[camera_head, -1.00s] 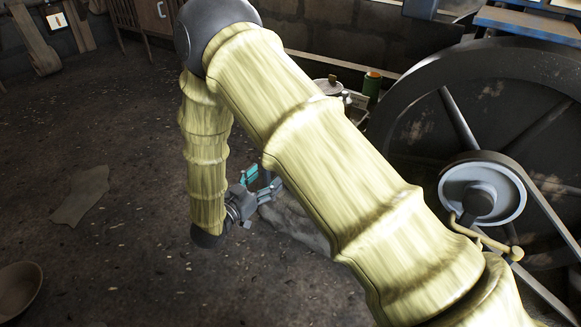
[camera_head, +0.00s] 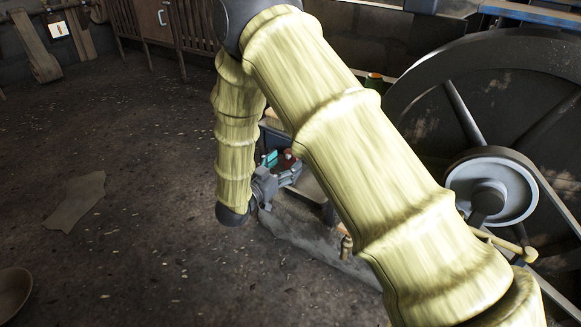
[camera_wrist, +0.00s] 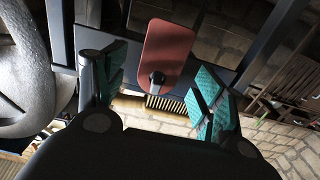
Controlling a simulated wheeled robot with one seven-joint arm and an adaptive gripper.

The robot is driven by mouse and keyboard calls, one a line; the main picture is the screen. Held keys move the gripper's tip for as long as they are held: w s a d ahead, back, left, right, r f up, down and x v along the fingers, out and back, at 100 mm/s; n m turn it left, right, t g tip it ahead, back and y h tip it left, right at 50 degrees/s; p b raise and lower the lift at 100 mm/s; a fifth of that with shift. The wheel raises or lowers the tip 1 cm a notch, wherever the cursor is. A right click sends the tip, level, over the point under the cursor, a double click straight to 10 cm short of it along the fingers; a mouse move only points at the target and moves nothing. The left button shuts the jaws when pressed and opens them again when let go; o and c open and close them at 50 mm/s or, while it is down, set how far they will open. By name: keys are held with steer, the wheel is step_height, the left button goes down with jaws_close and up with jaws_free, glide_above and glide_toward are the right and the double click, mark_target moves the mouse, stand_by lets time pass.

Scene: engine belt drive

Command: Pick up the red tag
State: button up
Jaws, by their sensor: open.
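The red tag (camera_wrist: 167,48) is a flat plate with rounded corners and a dark round knob at its lower end. In the wrist view it lies ahead of my gripper (camera_wrist: 160,90), between the two teal-padded fingers and apart from both. My gripper is open and empty. In the head view my gripper (camera_head: 281,163) is partly behind my arm, and a small red patch of the tag (camera_head: 287,154) shows beside the teal pad.
A large dark flywheel (camera_head: 425,88) with a light grey pulley (camera_head: 510,187) stands at the right. A brush (camera_wrist: 165,103) shows below the tag. A bowl (camera_head: 12,292) and a cloth (camera_head: 75,203) lie on the otherwise open floor at left.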

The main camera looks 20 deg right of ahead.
steer(key=shift+w+d, duration=0.45)
steer(key=shift+d, duration=0.1)
steer(key=c, duration=0.9)
steer(key=shift+c, duration=0.2)
steer(key=shift+r, duration=0.15)
